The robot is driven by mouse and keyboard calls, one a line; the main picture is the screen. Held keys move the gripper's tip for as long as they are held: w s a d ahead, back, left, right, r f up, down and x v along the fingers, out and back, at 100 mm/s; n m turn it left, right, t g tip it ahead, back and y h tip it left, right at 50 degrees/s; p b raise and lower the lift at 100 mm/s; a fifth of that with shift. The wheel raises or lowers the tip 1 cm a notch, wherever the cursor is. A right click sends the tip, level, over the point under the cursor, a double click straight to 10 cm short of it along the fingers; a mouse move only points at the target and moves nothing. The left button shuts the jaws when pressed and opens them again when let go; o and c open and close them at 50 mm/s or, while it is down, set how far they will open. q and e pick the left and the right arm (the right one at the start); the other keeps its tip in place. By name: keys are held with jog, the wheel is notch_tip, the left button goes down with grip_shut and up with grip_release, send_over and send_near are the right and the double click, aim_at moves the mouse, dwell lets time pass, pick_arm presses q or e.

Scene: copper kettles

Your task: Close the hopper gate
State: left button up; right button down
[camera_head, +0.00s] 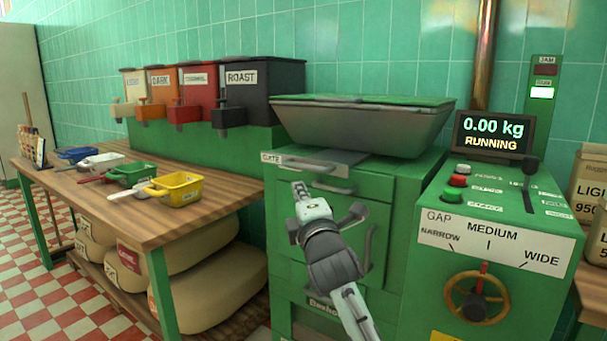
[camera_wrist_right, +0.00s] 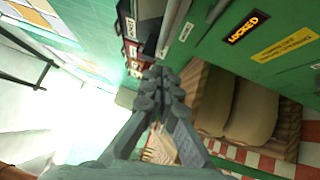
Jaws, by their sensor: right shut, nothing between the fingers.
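The grey hopper (camera_head: 362,130) with a green lid sits on top of the green grinder body. Below it is the gate (camera_head: 275,158), a pale plate labelled GATE with a grey bar handle; how far it is slid cannot be told. My right gripper (camera_head: 299,188) is in front of the machine, its tips just below the gate plate in the picture. Contact cannot be told. In the right wrist view its fingers (camera_wrist_right: 153,82) are together with nothing between them. My left gripper is not in view.
A control box (camera_head: 485,215) with buttons, a gap wheel and a display (camera_head: 492,132) reading 0.00 kg RUNNING stands at right. A wooden table (camera_head: 215,208) with coloured scoops is at left, sacks below. The right wrist view shows a LOCKED sign (camera_wrist_right: 247,27).

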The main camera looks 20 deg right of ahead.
aim_at(301, 168)
jog(key=w+d, duration=0.1)
jog(key=w, duration=0.1)
jog(key=w+d, duration=0.1)
jog(key=w, duration=0.1)
jog(key=w+r, duration=0.1)
jog(key=w, duration=0.1)
jog(key=shift+w+d+r+p, duration=0.1)
jog(key=shift+w+d+p, duration=0.2)
jog(key=shift+d+p, duration=0.1)
jog(key=shift+w+d, duration=0.3)
jog(key=shift+d, duration=0.1)
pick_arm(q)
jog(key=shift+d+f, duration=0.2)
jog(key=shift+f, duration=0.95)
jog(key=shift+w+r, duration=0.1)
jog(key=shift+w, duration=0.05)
pick_arm(e)
jog(key=shift+w, duration=0.1)
